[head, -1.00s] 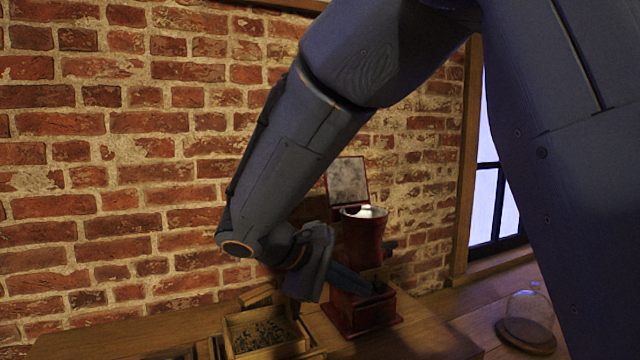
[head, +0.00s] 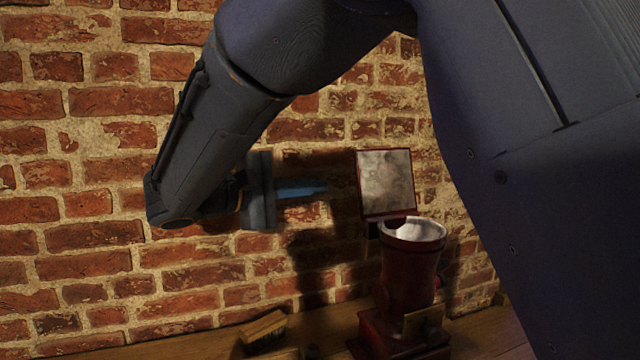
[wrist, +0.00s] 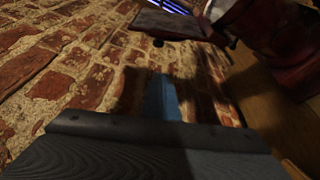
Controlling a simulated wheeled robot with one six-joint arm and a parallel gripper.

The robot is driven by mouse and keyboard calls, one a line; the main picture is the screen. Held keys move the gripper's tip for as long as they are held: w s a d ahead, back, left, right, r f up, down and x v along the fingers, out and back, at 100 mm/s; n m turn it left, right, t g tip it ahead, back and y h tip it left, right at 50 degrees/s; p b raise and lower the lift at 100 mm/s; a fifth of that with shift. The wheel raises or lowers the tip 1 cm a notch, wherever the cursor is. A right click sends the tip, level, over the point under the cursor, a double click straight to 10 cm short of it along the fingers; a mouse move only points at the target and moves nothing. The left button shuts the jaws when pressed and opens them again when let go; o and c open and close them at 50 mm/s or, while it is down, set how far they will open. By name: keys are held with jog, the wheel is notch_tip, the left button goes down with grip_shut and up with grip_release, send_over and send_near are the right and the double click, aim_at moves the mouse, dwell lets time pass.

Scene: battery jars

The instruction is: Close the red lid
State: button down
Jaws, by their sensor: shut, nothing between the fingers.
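The red lid (head: 364,186) stands open and upright at the back of the red jar body (head: 405,275), its pale metallic inner face toward the head camera. The body's round top has a shiny metal rim (head: 415,230). In the wrist view the lid (wrist: 170,22) is at the top and the red body (wrist: 262,30) at the upper right. My gripper (head: 322,188) is shut and empty, its blue fingers pointing right, left of the lid at about its height. A gap shows between fingertips and lid. The fingers also show in the wrist view (wrist: 162,95).
A brick wall (head: 90,190) runs behind everything. A wooden brush-like block (head: 263,328) lies on the wooden surface (head: 490,330) at lower left of the red body. My arm covers the right side of the head view.

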aim_at(380, 181)
jog(key=w+d+p, duration=0.1)
jog(key=d+p, duration=0.3)
jog(key=d, duration=0.3)
jog(key=shift+w+d+r, duration=0.15)
jog(key=shift+w+d, duration=0.05)
jog(key=shift+w, duration=0.1)
